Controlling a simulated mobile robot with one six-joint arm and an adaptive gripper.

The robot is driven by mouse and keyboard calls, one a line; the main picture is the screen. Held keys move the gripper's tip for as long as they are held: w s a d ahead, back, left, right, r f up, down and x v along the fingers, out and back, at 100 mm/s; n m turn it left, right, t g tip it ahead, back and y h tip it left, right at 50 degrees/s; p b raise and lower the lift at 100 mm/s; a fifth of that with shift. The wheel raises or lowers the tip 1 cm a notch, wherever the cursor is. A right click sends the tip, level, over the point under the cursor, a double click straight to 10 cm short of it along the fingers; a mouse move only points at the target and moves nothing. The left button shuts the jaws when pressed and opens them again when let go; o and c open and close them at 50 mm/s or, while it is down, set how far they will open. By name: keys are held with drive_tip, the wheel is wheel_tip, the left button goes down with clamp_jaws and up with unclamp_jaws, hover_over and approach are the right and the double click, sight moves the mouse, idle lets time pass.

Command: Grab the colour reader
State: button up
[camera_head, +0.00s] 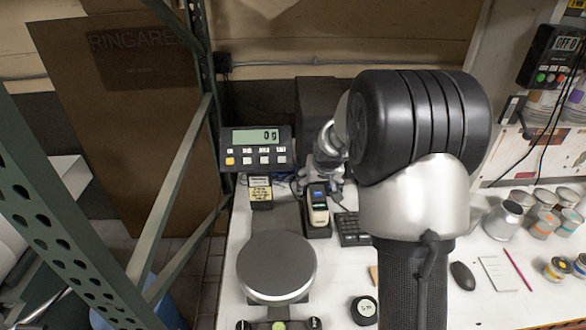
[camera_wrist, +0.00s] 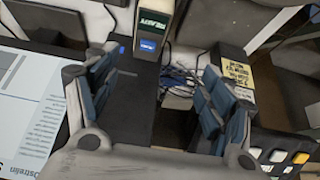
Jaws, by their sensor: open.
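The colour reader (camera_head: 318,208) is a small handheld device with a pale body, dark trim and a lit blue screen. It stands upright in a dark holder on the white bench, just right of the scale display. In the head view my gripper (camera_head: 328,165) is just behind and above the reader, partly hidden by my arm.
A box with a yellow note (camera_head: 260,190) stands close left of the reader. A scale display (camera_head: 258,147) and round scale plate (camera_head: 276,262) are at left. A black keypad (camera_head: 352,229) lies close right. A mouse (camera_head: 462,275) and several cans (camera_head: 503,219) are farther right.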

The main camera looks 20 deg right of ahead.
sight(317, 195)
drive_tip(key=x, duration=0.5)
drive_tip(key=d+x, duration=0.1)
drive_tip(key=x, duration=0.8)
drive_tip(key=shift+w+d+f, duration=0.1)
drive_tip(key=shift+w+d, duration=0.25)
drive_tip(key=shift+w, duration=0.1)
drive_tip(key=x, duration=0.5)
drive_tip(key=shift+s+d+f, duration=0.1)
drive_tip(key=shift+d+f, duration=0.1)
drive_tip(key=shift+d, duration=0.05)
drive_tip(key=shift+c, duration=0.2)
drive_tip(key=c, duration=1.6)
drive_tip(key=shift+r, duration=0.15)
drive_tip(key=shift+c, duration=0.2)
